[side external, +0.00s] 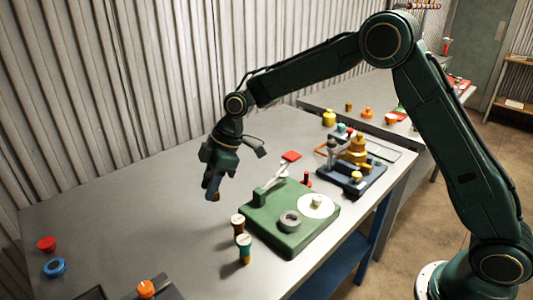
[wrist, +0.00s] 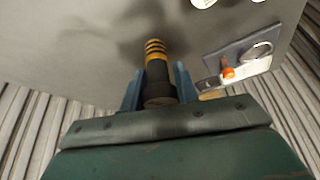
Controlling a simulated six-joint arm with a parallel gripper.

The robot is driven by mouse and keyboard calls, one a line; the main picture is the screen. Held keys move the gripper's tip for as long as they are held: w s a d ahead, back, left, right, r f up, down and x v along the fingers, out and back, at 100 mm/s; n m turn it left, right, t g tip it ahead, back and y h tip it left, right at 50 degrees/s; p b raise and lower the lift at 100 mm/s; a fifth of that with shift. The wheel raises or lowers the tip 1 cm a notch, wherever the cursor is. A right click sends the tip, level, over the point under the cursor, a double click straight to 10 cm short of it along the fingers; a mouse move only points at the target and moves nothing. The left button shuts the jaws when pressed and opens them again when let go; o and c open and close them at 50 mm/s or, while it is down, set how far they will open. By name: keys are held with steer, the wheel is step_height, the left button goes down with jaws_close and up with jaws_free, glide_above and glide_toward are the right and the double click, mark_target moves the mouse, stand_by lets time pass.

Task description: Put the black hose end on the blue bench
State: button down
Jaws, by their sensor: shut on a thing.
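My gripper (side external: 212,188) is shut on the black hose end (wrist: 157,78), which has yellow bands towards its far end. In the wrist view the hose end sits between my two blue fingers (wrist: 160,92). In the side view only a small part of it shows below the fingers. The blue bench (side external: 130,205) has a grey top and blue legs and shelf. My gripper is over the bare middle of that top. A shadow falls on the top beside the hose end in the wrist view; the exact gap beneath it is hard to tell.
A green fixture (side external: 290,240) with a disc and ring stands right of my gripper, with two small capped cylinders (side external: 243,247) in front. A dark blue fixture (side external: 350,178) stands behind. Red (side external: 46,243) and blue (side external: 55,267) pieces lie at left. The left-middle top is clear.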

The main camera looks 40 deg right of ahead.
steer(key=shift+f, duration=4.65)
steer(key=shift+f, duration=0.15)
steer(key=c, duration=1.1)
jaws_free()
steer(key=shift+o, duration=0.2)
steer(key=v, duration=1.2)
steer(key=shift+s, duration=0.1)
